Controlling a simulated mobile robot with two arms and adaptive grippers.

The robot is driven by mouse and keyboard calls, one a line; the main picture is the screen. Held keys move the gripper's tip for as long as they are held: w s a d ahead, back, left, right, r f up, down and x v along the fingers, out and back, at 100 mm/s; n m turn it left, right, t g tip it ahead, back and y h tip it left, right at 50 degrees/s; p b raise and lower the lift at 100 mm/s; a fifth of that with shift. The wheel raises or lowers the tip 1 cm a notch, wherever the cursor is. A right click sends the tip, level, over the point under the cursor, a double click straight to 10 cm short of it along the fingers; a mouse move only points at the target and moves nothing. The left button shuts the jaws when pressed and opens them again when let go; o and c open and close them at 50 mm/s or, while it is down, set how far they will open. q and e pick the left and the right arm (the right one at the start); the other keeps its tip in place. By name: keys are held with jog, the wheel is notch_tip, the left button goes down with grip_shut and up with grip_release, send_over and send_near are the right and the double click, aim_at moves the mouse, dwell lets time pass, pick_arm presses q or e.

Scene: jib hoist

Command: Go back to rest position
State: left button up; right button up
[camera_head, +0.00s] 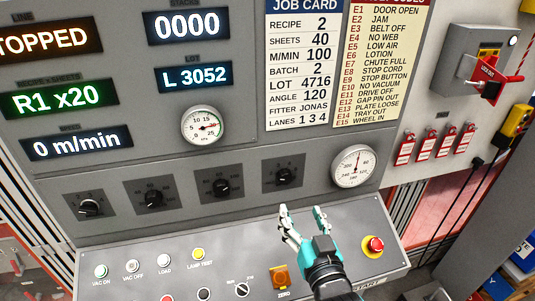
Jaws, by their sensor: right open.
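My right gripper (303,216) is in front of the sloped control console, its fingers pointing up toward the panel face. Its fingers are apart with nothing between them. It hovers above the console's right half, between the orange ZERO button (281,278) and the red emergency stop button (375,245). I cannot tell its exact distance from the console surface. My left gripper is not in view.
The upright panel (250,120) carries displays, two gauges and a row of black knobs. The console (130,250) has several buttons and small knobs. At right are a grey switch box (462,62) with a red handle and several red tags (425,147).

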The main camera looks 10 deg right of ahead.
jog(key=s+d+f+n+g, duration=0.2)
jog(key=s+f+g, duration=0.5)
jog(key=s+f, duration=0.3)
jog(key=s+d+f+n+g, duration=0.2)
jog(key=s+f+g, duration=0.5)
jog(key=s+f, duration=0.35)
notch_tip(320, 180, down, 31)
jog(key=s+g+b, duration=0.1)
jog(key=s+b, duration=0.1)
jog(key=b, duration=0.4)
jog(key=s+d+f+b, duration=0.1)
jog(key=s+f+b, duration=0.1)
jog(key=s+f, duration=0.6)
jog(key=s+d+f+g+b, duration=0.1)
jog(key=s+f+b, duration=0.1)
jog(key=s+f, duration=0.6)
notch_tip(320, 180, down, 6)
jog(key=shift+s+d+r, duration=0.2)
jog(key=shift+d, duration=0.15)
